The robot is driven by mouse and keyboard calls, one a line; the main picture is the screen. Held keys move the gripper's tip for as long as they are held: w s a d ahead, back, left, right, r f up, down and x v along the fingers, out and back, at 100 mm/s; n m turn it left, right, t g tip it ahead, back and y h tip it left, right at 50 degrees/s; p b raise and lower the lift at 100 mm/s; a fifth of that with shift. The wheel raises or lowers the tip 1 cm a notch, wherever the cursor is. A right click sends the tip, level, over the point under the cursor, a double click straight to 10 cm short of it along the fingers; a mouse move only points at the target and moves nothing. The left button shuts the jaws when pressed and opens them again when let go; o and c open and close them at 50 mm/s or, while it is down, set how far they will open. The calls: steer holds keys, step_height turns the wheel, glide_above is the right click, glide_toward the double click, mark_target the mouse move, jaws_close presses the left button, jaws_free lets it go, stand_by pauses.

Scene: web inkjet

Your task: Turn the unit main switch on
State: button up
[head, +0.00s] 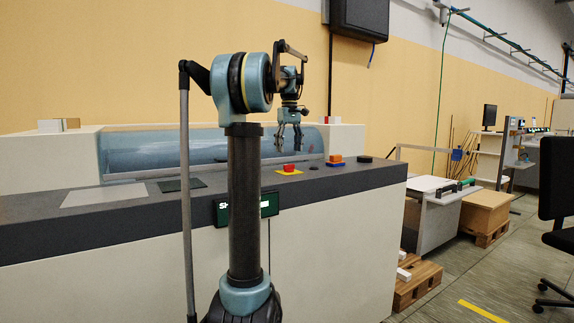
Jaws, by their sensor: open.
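My gripper (289,147) hangs open and empty, fingers down, over the back part of the machine's dark grey top (385,174). On that top, below and near the gripper in the picture, is a red knob on a yellow plate (289,172). To its right are a small black round piece (314,167), an orange and blue block-like control (334,161) and a larger black round knob (365,158). I cannot tell for sure which of these is the unit main switch, or its setting. My arm hides part of the top.
A blue roller (150,152) lies behind the top, between pale housings (345,141). A dark pad (184,184) and a pale sheet (104,195) lie on the left. Pallets (418,284) and a chair (556,190) stand to the right.

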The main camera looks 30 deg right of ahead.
mark_target(289, 168)
step_height(289, 168, down, 7)
steer(key=shift+r, duration=0.2)
stand_by(0.3)
steer(key=c, duration=1.1)
